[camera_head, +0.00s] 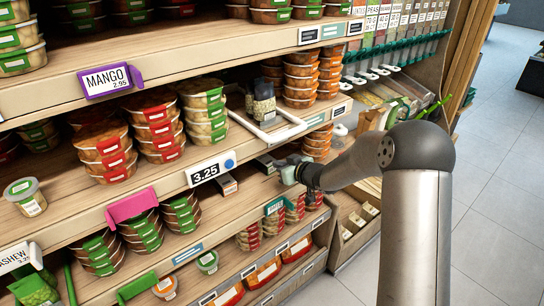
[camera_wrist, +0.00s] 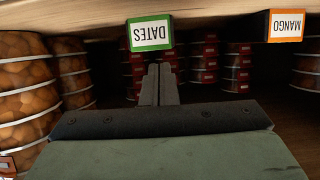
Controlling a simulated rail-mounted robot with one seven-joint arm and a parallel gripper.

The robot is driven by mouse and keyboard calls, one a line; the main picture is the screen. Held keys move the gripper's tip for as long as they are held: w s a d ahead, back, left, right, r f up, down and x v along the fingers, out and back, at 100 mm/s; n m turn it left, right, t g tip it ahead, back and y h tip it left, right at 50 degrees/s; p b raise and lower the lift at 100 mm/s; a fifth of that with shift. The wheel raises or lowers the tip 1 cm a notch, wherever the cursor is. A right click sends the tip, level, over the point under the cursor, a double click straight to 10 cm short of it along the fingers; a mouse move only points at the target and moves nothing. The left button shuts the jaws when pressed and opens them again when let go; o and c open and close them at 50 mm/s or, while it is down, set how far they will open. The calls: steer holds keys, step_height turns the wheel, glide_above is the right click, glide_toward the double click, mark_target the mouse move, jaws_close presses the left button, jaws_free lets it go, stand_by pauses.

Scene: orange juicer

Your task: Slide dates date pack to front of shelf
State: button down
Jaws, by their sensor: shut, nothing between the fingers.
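In the head view my gripper (camera_head: 288,168) reaches into the shelf from the right. A small box (camera_head: 265,162) just left of it may be the same pack; its label is not readable there.
Stacked tubs (camera_wrist: 25,90) stand close at the left, and red-labelled tubs (camera_wrist: 205,62) stand behind the fingers. The head view shows a 3.25 price tag (camera_head: 207,172) on the shelf edge.

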mark_target(266, 161)
steer(key=w+a, duration=0.2)
steer(key=w+a+p, duration=0.1)
steer(key=w+a, duration=0.1)
steer(key=w, duration=0.1)
steer(key=shift+w+a, duration=0.15)
steer(key=shift+a, duration=0.15)
steer(key=shift+w+a+f, duration=0.2)
steer(key=shift+f, duration=0.6)
steer(key=shift+d+f, duration=0.1)
steer(key=shift+f, duration=0.05)
